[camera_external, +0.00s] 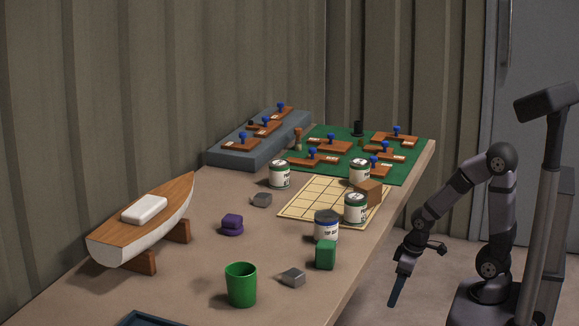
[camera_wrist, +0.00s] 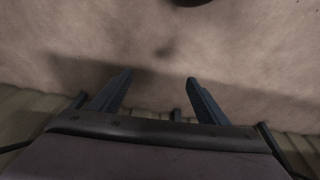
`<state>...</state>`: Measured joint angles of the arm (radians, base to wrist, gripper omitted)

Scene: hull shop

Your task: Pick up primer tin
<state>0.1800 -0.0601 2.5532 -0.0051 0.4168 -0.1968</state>
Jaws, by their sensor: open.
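Three white tins with green bands look alike: one at the back left (camera_external: 279,176), one at the back of the cream grid board (camera_external: 359,174), and one at its front right (camera_external: 355,211). Their labels are too small to read surely. A white tin with a blue band (camera_external: 326,226) stands nearer the front. My gripper (camera_external: 394,302) points down beside the table's right edge, apart from all the tins. In the wrist view my gripper (camera_wrist: 157,78) has its two fingers spread with nothing between them. No tin shows clearly there.
A green cup (camera_external: 241,287), green block (camera_external: 325,256), grey block (camera_external: 292,278), purple object (camera_external: 232,226) and wooden block (camera_external: 369,191) stand around the tins. A model boat (camera_external: 142,222) is at left. Tools lie on a green mat (camera_external: 312,133) behind.

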